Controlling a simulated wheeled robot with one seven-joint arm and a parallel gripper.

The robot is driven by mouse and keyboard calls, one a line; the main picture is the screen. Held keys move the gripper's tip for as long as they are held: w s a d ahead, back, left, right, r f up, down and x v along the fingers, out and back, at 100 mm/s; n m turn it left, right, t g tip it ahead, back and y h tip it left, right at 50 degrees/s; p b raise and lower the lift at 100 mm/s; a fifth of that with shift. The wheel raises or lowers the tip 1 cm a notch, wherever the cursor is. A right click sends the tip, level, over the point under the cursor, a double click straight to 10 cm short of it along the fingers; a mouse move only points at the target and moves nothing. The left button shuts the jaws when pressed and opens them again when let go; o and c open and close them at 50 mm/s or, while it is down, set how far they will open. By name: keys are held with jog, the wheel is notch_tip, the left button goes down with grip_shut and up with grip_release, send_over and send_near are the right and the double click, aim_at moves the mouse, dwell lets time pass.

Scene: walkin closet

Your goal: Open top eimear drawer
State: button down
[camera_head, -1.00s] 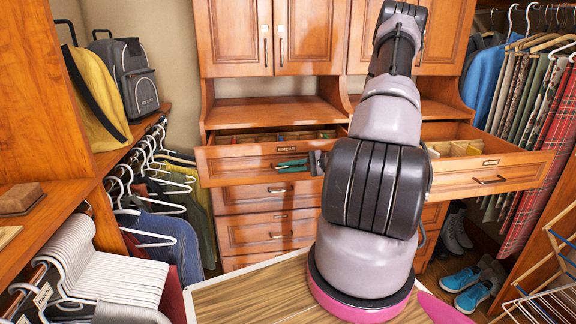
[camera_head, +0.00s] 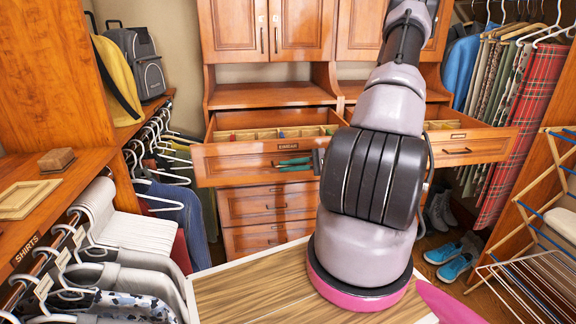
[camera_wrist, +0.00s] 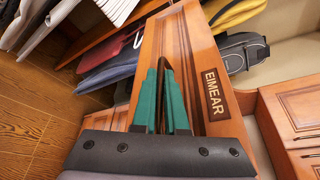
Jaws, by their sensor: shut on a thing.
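The top eimear drawer (camera_head: 232,165) is pulled out well from the wooden cabinet, at the left of its top row. Its inside shows dividers and a few coloured items. My gripper (camera_head: 295,164), with green fingers, is at the drawer's front, shut on its handle. In the wrist view, the green fingers (camera_wrist: 164,70) reach along the drawer front (camera_wrist: 185,45) beside the EIMEAR label (camera_wrist: 215,95). The fingers mostly hide the handle.
A second top drawer (camera_head: 485,148) at the right is also open. Closed drawers (camera_head: 265,204) lie below. Hanging clothes (camera_head: 165,205) line the left side. A folding drying rack (camera_head: 535,235) and blue shoes (camera_head: 455,265) are at the right.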

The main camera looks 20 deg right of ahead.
jog(key=shift+s, duration=0.2)
jog(key=c, duration=1)
grip_release()
jog(key=shift+o, duration=0.2)
jog(key=v, duration=1)
jog(key=shift+s+d, duration=0.2)
jog(key=shift+d, duration=0.1)
jog(key=shift+r, duration=0.1)
